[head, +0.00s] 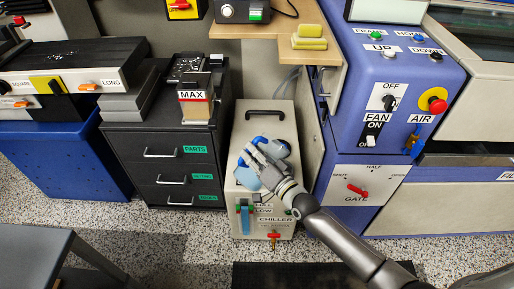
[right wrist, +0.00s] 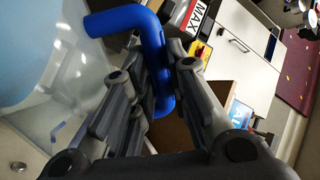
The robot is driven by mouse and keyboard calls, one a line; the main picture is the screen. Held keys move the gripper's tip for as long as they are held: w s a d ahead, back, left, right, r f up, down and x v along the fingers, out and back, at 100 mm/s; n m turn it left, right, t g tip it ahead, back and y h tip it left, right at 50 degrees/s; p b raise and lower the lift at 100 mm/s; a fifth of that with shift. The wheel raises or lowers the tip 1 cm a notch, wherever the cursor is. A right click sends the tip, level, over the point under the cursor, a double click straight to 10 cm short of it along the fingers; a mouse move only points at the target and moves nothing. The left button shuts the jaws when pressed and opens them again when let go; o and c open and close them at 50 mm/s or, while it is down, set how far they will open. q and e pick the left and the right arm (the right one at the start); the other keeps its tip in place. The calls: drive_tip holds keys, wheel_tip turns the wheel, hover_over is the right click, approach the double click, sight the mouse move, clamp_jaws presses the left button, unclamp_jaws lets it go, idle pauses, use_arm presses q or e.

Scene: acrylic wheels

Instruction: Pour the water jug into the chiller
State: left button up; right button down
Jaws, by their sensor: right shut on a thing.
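The chiller (head: 282,121) is a beige box with a dark top handle, standing on the floor between the black drawer cabinet and the blue machine. My right gripper (head: 257,161) is over the chiller's top. It is shut on the blue handle of the water jug (head: 247,178), whose pale blue body shows beside the fingers. In the right wrist view the blue handle (right wrist: 125,22) passes between the fingers of my right gripper (right wrist: 160,68). The jug's clear, bluish body (right wrist: 70,85) fills the left side there. The chiller's opening and the jug's spout are hard to make out. My left gripper is out of view.
A black drawer cabinet (head: 176,164) stands left of the chiller, with a container marked MAX (head: 196,97) on top. The blue machine (head: 385,70) with switches stands close on the right. A wooden shelf (head: 272,27) is behind. Speckled floor (head: 180,225) is open in front.

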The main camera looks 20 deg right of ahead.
sight(248, 167)
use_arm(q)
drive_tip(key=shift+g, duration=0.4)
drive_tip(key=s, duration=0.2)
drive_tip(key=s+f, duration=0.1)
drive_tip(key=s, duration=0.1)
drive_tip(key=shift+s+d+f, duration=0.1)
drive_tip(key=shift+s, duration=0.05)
use_arm(e)
drive_tip(key=shift+s+a+r+n, duration=0.1)
drive_tip(key=shift+a+n, duration=0.1)
drive_tip(key=shift+n, duration=0.1)
drive_tip(key=shift+s+a+f+n, duration=0.1)
drive_tip(key=shift+a+f+n, duration=0.3)
drive_tip(key=shift+n, duration=0.5)
drive_tip(key=shift+s+a+f+n, duration=0.15)
drive_tip(key=shift+f+n, duration=0.15)
drive_tip(key=shift+n, duration=0.3)
drive_tip(key=shift+w+a+f+n, duration=0.1)
drive_tip(key=shift+f+n, duration=0.2)
drive_tip(key=shift+n, duration=0.3)
drive_tip(key=shift+f, duration=0.1)
